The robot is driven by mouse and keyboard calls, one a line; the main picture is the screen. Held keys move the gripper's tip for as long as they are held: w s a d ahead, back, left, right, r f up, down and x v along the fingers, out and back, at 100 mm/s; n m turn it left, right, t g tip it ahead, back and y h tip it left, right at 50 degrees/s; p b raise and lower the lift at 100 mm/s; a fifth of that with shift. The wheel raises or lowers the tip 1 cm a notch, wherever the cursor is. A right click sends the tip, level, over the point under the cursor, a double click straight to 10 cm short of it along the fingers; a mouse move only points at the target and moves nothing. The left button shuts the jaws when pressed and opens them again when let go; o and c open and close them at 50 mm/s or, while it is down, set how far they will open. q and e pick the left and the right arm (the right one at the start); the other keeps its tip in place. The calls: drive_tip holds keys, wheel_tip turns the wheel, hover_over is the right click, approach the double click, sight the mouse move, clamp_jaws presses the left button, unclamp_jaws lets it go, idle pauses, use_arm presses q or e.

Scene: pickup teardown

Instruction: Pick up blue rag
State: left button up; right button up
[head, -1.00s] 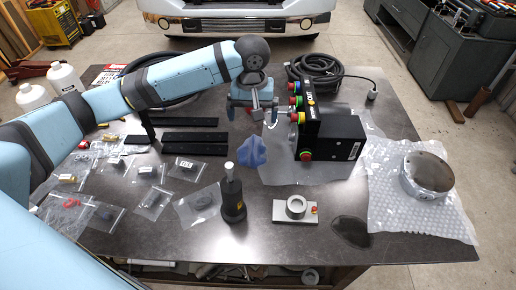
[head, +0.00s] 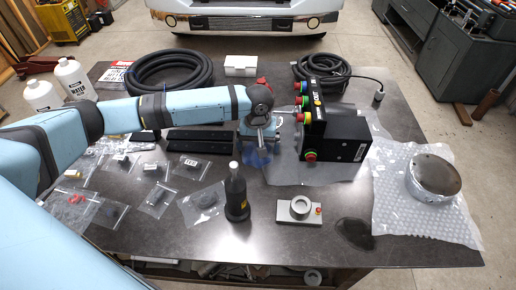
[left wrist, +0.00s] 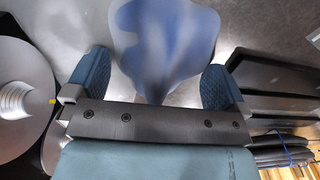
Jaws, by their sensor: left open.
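The blue rag (head: 257,158) lies in a crumpled heap on the dark table, left of the black control box. In the head view my left gripper (head: 258,145) is right above it, pointing down, and hides its upper part. In the left wrist view the rag (left wrist: 165,40) shows beyond and between the two blue-padded fingers of the left gripper (left wrist: 155,77), which are open with gaps on both sides. Whether the fingertips reach down beside the rag cannot be told. My right gripper is in neither view.
The black control box (head: 338,138) with coloured buttons stands close to the right of my left gripper. A dark bottle (head: 236,195) stands in front of the rag. Black bars (head: 203,141) lie to the left. A grey fixture (head: 300,210) and bubble wrap (head: 400,218) are at front right.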

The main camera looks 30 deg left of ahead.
use_arm(q)
drive_tip(key=c, duration=0.6)
wheel_tip(320, 180, up, 20)
idle(0.5)
